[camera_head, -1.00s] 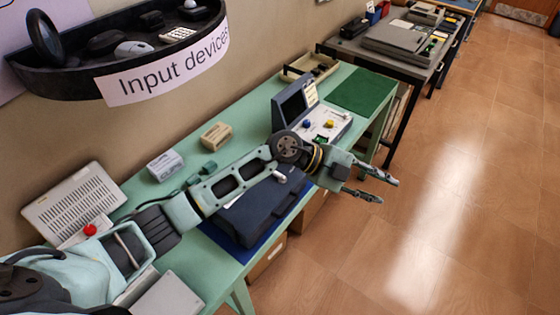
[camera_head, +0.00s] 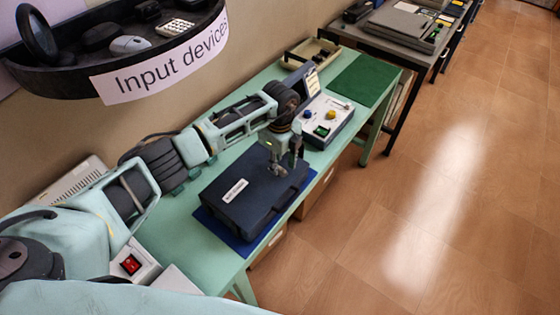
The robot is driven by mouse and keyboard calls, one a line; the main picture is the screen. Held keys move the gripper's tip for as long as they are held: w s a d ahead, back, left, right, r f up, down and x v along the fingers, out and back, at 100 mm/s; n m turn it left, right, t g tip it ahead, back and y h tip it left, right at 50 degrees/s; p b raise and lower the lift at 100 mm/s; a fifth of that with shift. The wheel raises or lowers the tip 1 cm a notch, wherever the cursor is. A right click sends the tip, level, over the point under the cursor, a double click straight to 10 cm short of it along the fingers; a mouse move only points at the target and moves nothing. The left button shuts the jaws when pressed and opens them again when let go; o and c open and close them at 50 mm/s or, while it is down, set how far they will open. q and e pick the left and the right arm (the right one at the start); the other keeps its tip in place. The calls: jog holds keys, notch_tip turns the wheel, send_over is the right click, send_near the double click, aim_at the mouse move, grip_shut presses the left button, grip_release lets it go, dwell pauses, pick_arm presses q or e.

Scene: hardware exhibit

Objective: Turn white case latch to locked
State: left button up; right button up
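A dark navy case (camera_head: 250,202) lies closed and flat on a blue mat (camera_head: 222,236) on the green table. A small white label or plate (camera_head: 235,190) shows on the left part of its lid. I cannot make out a white latch apart from it; the right part of the lid is partly hidden by my gripper. My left gripper (camera_head: 283,169) points down at the right rear part of the lid, at or just above it. Its fingers are too small and overlapped to tell whether they are open or touching the case. My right gripper is not in view.
A control box (camera_head: 326,130) with blue and yellow knobs stands just behind the case. A box with a red switch (camera_head: 131,264) is at the near left. A black shelf (camera_head: 60,78) with input devices overhangs at upper left. A green mat (camera_head: 362,80) lies clear farther back.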

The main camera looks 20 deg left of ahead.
pick_arm(q)
jog(key=shift+f, duration=0.5)
jog(key=shift+c, duration=0.2)
grip_shut()
